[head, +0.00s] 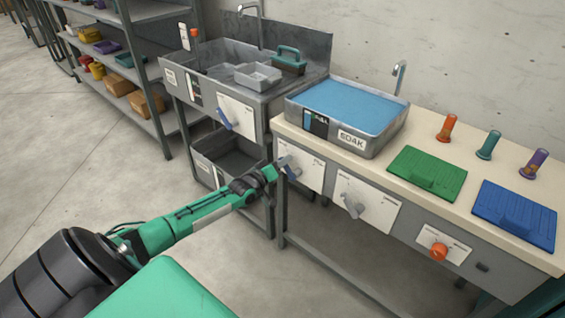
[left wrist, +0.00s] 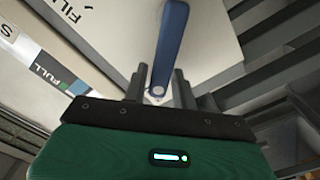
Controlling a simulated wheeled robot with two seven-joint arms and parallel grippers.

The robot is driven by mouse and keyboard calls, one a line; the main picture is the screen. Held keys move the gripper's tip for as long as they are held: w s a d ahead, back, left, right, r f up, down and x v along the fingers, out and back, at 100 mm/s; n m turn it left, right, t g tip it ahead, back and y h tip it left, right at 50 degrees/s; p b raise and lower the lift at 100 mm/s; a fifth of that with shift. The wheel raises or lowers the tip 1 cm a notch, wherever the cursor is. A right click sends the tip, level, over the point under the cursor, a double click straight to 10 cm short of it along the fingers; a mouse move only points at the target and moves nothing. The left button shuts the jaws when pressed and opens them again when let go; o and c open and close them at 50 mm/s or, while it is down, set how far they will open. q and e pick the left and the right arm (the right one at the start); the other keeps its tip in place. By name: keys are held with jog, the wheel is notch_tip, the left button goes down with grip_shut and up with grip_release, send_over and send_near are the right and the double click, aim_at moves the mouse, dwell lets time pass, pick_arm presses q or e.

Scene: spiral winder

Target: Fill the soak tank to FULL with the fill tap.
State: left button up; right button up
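The soak tank (head: 300,108) is a grey metal basin marked SOAK on the bench, with blue water close under its rim. A level gauge (head: 315,123) is on its front; its exact reading is too small to tell. In the left wrist view a strip marked FULL (left wrist: 62,78) shows. The fill tap's panel (head: 312,172) is on the bench front below the tank, with a blue lever (left wrist: 171,40). My left gripper (head: 280,168) is at this lever. Its fingers (left wrist: 160,88) are apart, with the lever's lower end between them. My right gripper is out of view.
A second panel with a grey lever (head: 353,205) and an orange knob (head: 438,251) are further right on the bench front. Green (head: 428,173) and blue (head: 515,213) boards lie on top. A sink (head: 205,72) stands at left. The floor in front is clear.

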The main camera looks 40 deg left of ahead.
pick_arm(q)
jog(key=shift+o, duration=0.9)
jog(key=shift+s, duration=0.15)
jog(key=s+a+p, duration=0.1)
jog(key=s, duration=1.2)
jog(key=shift+s+p, duration=0.25)
jog(key=shift+p, duration=0.15)
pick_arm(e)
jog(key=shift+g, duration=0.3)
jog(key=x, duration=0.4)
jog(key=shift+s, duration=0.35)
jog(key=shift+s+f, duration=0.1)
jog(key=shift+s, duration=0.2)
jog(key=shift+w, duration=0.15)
